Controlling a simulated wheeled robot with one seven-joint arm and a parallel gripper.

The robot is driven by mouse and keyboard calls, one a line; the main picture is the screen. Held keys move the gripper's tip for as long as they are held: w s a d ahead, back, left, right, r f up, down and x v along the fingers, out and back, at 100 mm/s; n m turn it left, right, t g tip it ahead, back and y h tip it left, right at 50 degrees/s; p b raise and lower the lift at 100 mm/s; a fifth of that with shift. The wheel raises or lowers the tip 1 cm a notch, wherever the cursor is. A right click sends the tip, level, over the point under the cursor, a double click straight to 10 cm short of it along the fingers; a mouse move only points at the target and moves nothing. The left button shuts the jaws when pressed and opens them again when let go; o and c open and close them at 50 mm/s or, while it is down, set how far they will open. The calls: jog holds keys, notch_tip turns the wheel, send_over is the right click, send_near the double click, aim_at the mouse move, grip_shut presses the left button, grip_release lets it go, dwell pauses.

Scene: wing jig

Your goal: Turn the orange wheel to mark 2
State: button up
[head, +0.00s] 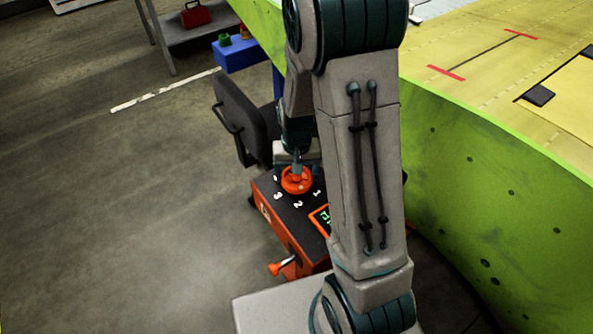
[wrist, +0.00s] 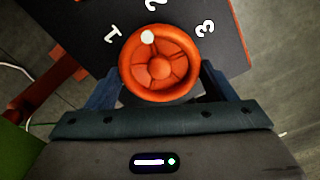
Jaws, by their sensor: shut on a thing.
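The orange wheel (head: 297,181) sits on the dark top of an orange cabinet (head: 277,224). It also shows in the wrist view (wrist: 160,93), with a white dot (wrist: 148,37) on its rim. White marks 1 (wrist: 113,34), 2 (wrist: 155,4) and 3 (wrist: 205,28) are printed around it. The dot points between 1 and 2, closer to 2. My gripper (wrist: 160,78) is shut on the wheel, one blue finger at each side of its rim. In the head view the fingers are largely hidden behind my arm.
An orange-tipped handle (head: 276,268) sticks out from the cabinet's front. A dark chair-like panel (head: 240,120) stands just behind it. The green and yellow wing jig (head: 480,190) fills the right side. Open floor (head: 120,220) lies to the left.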

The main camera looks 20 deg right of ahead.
jog(key=shift+m, duration=1.1)
jog(key=o, duration=1)
notch_tip(320, 180, up, 14)
jog(key=p, duration=0.2)
